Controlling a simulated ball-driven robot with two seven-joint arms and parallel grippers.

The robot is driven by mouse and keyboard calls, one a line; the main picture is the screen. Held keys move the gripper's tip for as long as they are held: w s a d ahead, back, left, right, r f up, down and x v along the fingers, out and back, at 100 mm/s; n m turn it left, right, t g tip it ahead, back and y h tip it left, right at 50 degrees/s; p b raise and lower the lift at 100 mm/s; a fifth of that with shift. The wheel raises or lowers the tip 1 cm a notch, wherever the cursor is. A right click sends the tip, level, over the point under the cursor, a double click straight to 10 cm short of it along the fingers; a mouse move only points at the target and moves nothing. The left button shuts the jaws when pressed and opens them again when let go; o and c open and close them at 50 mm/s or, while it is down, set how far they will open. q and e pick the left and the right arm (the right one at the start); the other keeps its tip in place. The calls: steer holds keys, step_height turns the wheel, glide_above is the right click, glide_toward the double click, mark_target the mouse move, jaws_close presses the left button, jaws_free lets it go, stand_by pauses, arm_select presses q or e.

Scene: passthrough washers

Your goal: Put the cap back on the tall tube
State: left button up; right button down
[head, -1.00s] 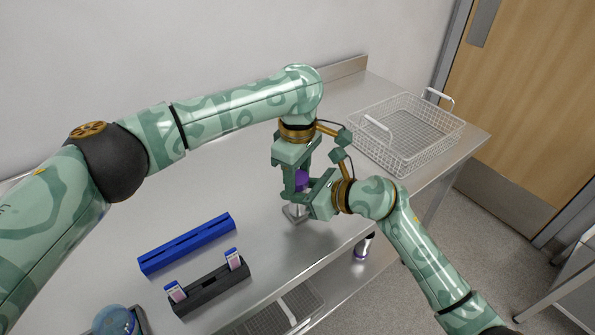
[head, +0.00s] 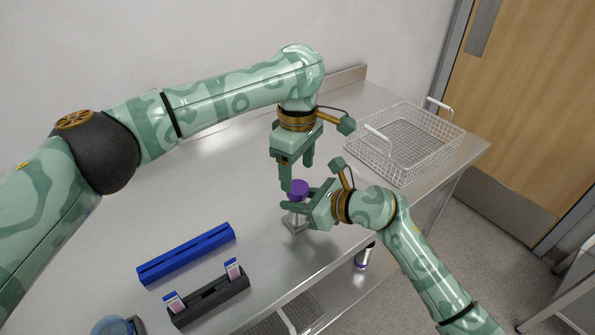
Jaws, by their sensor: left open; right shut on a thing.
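The purple cap (head: 298,187) sits at the top of the tall tube, just above my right gripper; I cannot tell how firmly it is seated. The tube is mostly hidden behind my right gripper (head: 295,204), which is shut on it from the right. A small metal stand (head: 294,226) is below the tube on the table. My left gripper (head: 297,174) is open and empty, pointing down just above the cap.
A wire basket (head: 372,160) stands at the back right of the steel table (head: 215,195). A blue rack (head: 187,254) and a black rack (head: 210,300) with two small labelled items lie at the front left. A purple-ended bottle (head: 364,256) is on the lower shelf.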

mark_target(297, 186)
arm_select(q)
step_height(297, 186, up, 3)
steer(key=shift+f, duration=0.1)
steer(key=shift+c, duration=0.4)
steer(key=shift+r, duration=0.35)
steer(key=shift+f, duration=0.15)
steer(key=shift+f, duration=3.9)
